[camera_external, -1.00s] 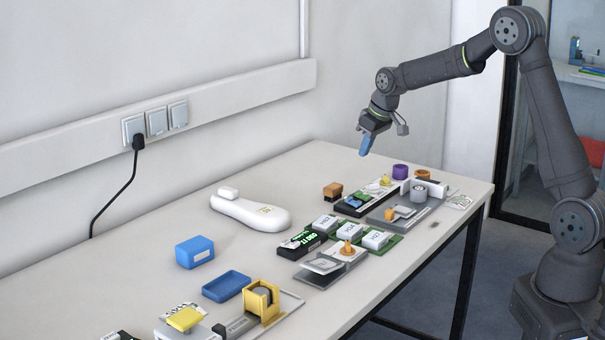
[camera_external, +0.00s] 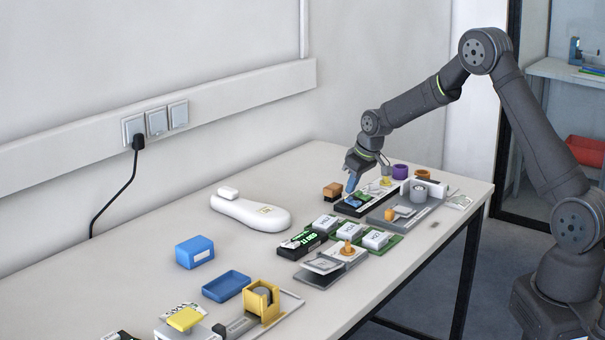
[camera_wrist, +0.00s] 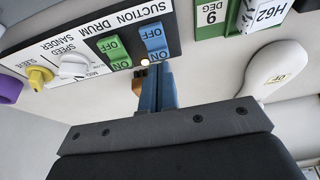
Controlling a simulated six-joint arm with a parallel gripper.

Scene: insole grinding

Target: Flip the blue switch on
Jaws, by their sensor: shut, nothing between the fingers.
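The blue switch (camera_wrist: 155,42) sits on a black-and-white control panel (camera_wrist: 88,42) under the word SUCTION, seen upside down in the wrist view. It carries OFF and ON markings, and a small pale round spot shows at its edge. A green switch (camera_wrist: 113,50) sits beside it, under DRUM. My gripper (camera_wrist: 160,75) has its blue fingers together and empty, with the tips at the ON edge of the blue switch; I cannot tell whether they touch it. In the external view my gripper (camera_external: 350,187) points down over the panel (camera_external: 345,209).
A yellow knob (camera_wrist: 38,75) and a white knob (camera_wrist: 80,66) are on the same panel. A brown-orange block (camera_external: 332,190) stands close left of my gripper. A white insole-shaped item (camera_external: 262,217) lies further left. Purple (camera_external: 400,172) and grey pieces stand at right.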

